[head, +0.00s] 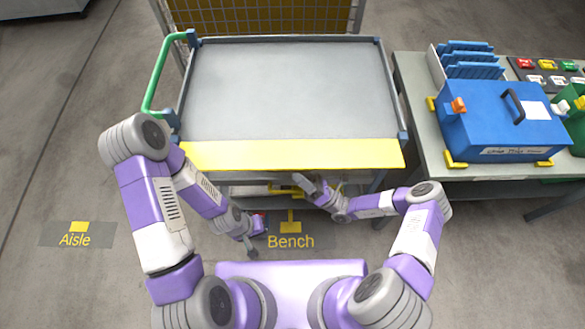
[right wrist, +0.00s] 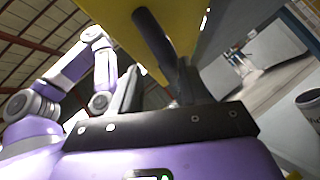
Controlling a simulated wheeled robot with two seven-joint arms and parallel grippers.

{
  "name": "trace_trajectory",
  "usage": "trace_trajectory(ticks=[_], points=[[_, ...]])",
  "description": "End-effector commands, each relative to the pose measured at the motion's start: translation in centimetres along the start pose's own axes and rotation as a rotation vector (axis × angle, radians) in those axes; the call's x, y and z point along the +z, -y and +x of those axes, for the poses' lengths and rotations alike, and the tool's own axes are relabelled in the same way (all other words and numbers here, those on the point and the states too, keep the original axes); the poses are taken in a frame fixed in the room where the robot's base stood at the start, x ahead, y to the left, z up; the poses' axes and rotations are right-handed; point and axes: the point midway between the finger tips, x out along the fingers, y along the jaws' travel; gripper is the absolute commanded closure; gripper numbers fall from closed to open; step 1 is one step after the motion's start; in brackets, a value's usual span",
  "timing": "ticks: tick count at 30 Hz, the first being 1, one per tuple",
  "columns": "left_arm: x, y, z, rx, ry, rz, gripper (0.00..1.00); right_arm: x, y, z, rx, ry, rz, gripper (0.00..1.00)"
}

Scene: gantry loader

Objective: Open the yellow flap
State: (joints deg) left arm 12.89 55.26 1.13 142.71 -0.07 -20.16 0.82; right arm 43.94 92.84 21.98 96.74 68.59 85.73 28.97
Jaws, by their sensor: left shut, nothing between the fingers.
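The yellow flap (head: 290,155) runs along the near edge of the grey cart top (head: 290,90). From above, I cannot tell its exact tilt. My right gripper (head: 305,184) is just below the flap's near edge in the head view, right of a small yellow bracket (head: 284,191). In the right wrist view, its fingers (right wrist: 155,85) look apart, with a gap between them. A yellow surface (right wrist: 185,20) fills the top there, and a dark rod-like part (right wrist: 153,35) reaches up to it. My left gripper (head: 251,252) is shut and empty, low in front of the cart.
A green handle (head: 165,75) rises at the cart's left side. A table (head: 425,125) on the right holds a blue box (head: 500,115) with a black handle, blue racks (head: 467,60) and a button panel (head: 548,72). A mesh cage (head: 262,18) stands behind.

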Motion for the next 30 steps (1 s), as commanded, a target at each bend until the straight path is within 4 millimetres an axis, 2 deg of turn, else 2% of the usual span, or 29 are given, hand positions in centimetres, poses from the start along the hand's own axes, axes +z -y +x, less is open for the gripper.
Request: trace_trajectory(ticks=[3,7,20,30], points=[[0.0,0.1,0.3,0.000,0.000,0.000,1.00,-0.1,0.0,-2.1,-0.003,0.000,0.000,0.59],[0.0,0.1,0.4,0.000,0.000,0.000,1.00,-0.1,0.0,-3.3,-0.001,-0.001,0.001,0.59],[0.0,0.2,0.4,0.000,0.000,0.000,1.00,-0.1,-0.1,-3.8,0.000,0.000,0.003,0.59],[-0.1,0.7,1.9,0.000,0.000,0.000,1.00,-0.2,0.5,-5.9,-0.002,-0.002,0.002,0.59]])
